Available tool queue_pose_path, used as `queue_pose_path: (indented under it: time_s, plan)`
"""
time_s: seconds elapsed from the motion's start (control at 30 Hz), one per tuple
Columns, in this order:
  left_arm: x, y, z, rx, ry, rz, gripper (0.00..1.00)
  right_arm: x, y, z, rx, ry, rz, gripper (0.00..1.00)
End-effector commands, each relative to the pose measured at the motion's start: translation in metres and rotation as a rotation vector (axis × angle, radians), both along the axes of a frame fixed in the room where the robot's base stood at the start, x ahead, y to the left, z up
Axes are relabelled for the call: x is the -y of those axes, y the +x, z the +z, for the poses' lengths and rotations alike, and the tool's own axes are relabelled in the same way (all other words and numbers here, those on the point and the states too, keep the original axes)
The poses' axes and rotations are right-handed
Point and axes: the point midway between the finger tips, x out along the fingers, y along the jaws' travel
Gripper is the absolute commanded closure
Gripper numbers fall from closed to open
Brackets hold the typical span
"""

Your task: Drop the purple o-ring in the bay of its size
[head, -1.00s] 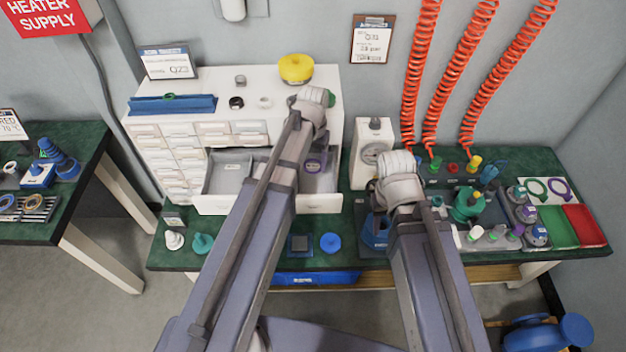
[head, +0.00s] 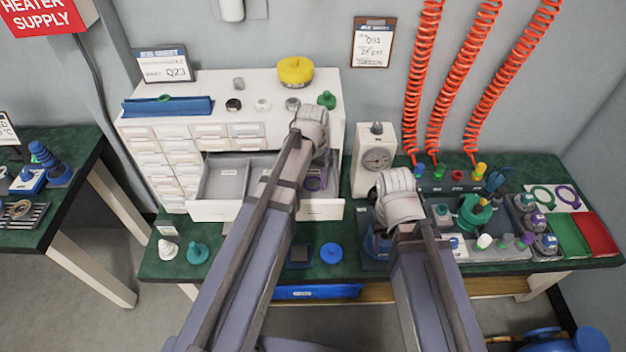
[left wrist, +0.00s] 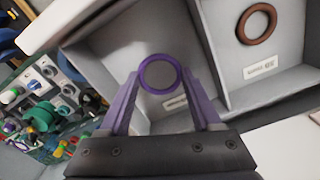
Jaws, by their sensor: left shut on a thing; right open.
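The purple o-ring (left wrist: 160,72) is pinched between the purple fingertips of my left gripper (left wrist: 160,85) in the left wrist view. It hangs over a grey, labelled bay of the open drawer (left wrist: 217,60); its exact height above the floor is unclear. The neighbouring bay holds a brown o-ring (left wrist: 257,23) and has its own label. In the head view the purple o-ring (head: 315,183) shows at the drawer's right part, partly hidden by my left arm. The drawer's left bay (head: 228,181) looks empty. My right gripper (head: 378,228) is open beside the gauge stand, its fingers mostly hidden.
The white cabinet (head: 330,120) has several closed drawers and small parts on top. Green and red trays (head: 597,231) and a card with green and purple rings (head: 556,190) lie at the bench's right end.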

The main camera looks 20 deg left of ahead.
Motion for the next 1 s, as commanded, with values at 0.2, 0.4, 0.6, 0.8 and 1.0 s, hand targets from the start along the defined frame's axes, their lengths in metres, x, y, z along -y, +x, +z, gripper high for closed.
queue_pose_path:
  time_s: [0.2, 0.4, 0.6, 0.8, 1.0]
  plan:
    - [0.000, 0.000, -0.008, 0.000, 0.000, 0.000, 0.94, 0.000, 0.000, -0.008, 0.000, 0.000, 0.000, 0.54]
    - [0.000, 0.000, -0.013, 0.000, 0.000, 0.000, 0.94, 0.000, 0.000, -0.013, 0.000, 0.000, 0.000, 0.54]
    - [0.000, 0.000, -0.012, 0.000, 0.000, 0.000, 0.25, 0.000, 0.000, -0.012, 0.000, 0.000, 0.000, 0.54]
    - [0.001, 0.000, -0.012, 0.000, -0.001, 0.000, 0.05, 0.000, 0.000, -0.012, 0.000, 0.000, 0.000, 0.54]
    - [0.000, 0.000, -0.012, 0.000, -0.001, 0.000, 0.05, 0.000, 0.000, -0.012, 0.000, 0.000, 0.000, 0.54]
